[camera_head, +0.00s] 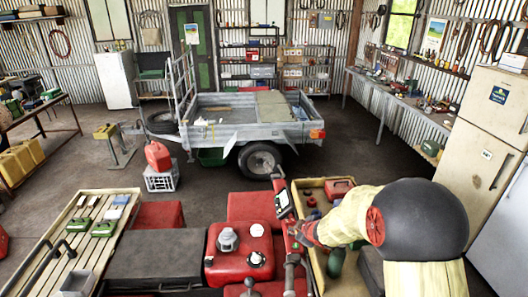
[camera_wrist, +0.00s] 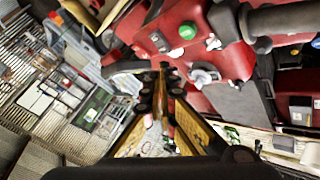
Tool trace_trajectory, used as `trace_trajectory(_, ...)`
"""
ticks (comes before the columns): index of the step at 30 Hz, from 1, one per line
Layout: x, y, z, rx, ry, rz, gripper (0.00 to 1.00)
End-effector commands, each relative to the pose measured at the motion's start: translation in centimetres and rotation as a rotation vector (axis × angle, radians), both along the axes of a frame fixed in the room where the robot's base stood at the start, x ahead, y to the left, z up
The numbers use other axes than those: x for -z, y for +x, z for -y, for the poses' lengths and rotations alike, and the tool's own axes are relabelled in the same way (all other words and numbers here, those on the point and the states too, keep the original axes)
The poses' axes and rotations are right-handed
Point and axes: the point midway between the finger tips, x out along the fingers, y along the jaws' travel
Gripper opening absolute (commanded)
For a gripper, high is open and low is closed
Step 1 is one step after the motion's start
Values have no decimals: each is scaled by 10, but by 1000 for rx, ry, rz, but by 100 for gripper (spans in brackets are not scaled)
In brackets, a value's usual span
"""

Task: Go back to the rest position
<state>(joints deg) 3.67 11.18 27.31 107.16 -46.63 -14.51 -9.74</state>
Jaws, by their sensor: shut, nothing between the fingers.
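My gripper (camera_wrist: 161,92) is shut and empty in the wrist view, its yellow-sided fingers pointing up the picture with dark tips close together. In the camera_head view my cream and black arm comes in from the lower right and reaches left over the red quad (camera_head: 238,262). The gripper end there is small and hard to make out against the handlebar area. In the wrist view a red quad panel with a green round cap (camera_wrist: 188,32) and a grey knob (camera_wrist: 204,76) lies beyond the fingers. I cannot tell whether the fingertips touch anything.
A slatted rack (camera_head: 60,250) with several small green items is at the left. A yellow tray (camera_head: 312,184) holding parts lies beside the arm. A grey trailer (camera_head: 215,132) stands behind. A cream fridge (camera_head: 487,140) stands at the right. Open floor lies between trailer and workbench.

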Motion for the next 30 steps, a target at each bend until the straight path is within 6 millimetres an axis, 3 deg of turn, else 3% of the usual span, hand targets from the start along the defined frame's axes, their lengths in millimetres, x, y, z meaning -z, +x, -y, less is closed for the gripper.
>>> trace_trajectory(4, 17, -16, 19, 84, -20, -82, 0)
trace_trajectory(8, 42, -53, 42, 214, -34, -209, 0)
trace_trajectory(16, 31, -151, 76, 535, -17, -409, 0)
trace_trajectory(23, 15, -244, 69, 754, 72, -516, 0)
trace_trajectory(30, 14, -337, 39, 880, 222, -567, 0)
